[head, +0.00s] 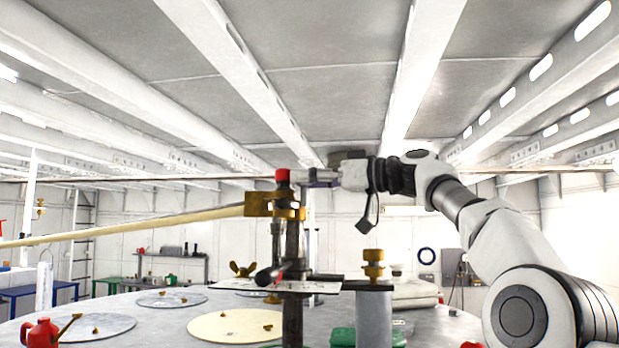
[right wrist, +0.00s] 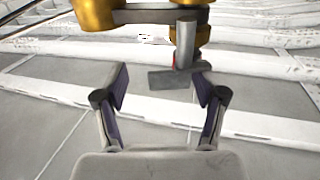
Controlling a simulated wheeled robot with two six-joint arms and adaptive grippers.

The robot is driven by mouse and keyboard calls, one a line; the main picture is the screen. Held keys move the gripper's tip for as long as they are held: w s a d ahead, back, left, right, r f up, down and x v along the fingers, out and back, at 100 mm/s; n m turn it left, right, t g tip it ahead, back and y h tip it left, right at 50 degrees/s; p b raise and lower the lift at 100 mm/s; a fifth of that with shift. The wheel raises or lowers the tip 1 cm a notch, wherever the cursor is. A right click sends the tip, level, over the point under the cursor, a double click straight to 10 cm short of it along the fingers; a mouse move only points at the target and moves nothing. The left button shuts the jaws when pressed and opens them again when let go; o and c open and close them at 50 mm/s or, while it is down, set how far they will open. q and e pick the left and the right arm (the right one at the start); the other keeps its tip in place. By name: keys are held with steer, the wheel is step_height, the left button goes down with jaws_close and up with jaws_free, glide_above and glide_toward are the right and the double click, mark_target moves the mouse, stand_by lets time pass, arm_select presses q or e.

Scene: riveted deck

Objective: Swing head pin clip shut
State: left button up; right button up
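A dark upright post (head: 293,238) carries a brass head (head: 272,205) with a red-capped pin (head: 282,176) on top. A long tan pole (head: 130,230) runs from the brass head to the left. My right gripper (head: 311,177) is at the head's top, just right of the red cap. In the right wrist view its two fingers (right wrist: 162,88) are spread, with a grey metal piece (right wrist: 184,45) just beyond the gap, apparently not gripped. I cannot tell whether that piece is the clip. Brass parts (right wrist: 97,14) show above it. My left gripper is out of view.
A large round grey table (head: 160,322) holds flat discs (head: 235,325), a red can (head: 40,332) and a brass fitting on a grey cylinder (head: 374,320). A green box (head: 343,337) sits at the front. Thin dark lines cross behind the post. Space left of the post is fairly open.

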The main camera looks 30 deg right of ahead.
steer(key=shift+s, duration=0.2)
steer(key=shift+c, duration=0.4)
steer(key=shift+s+r, duration=0.2)
steer(key=shift+s, duration=0.25)
steer(key=c, duration=0.5)
steer(key=shift+s, duration=0.25)
steer(key=c, duration=0.6)
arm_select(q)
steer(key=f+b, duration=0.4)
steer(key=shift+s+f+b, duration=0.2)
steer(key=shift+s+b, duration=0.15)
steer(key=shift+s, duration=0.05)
arm_select(e)
steer(key=m+t+h, duration=0.1)
steer(key=h, duration=0.1)
steer(key=m+t+h, duration=0.1)
steer(key=m+h, duration=0.1)
steer(key=m+t+h, duration=0.1)
steer(key=h, duration=0.1)
steer(key=shift+s+a+r+m, duration=0.1)
steer(key=shift+s+m, duration=0.15)
steer(key=shift+m, duration=0.05)
steer(key=o, duration=1.2)
steer(key=shift+w+a, duration=0.1)
steer(key=shift+w, duration=0.15)
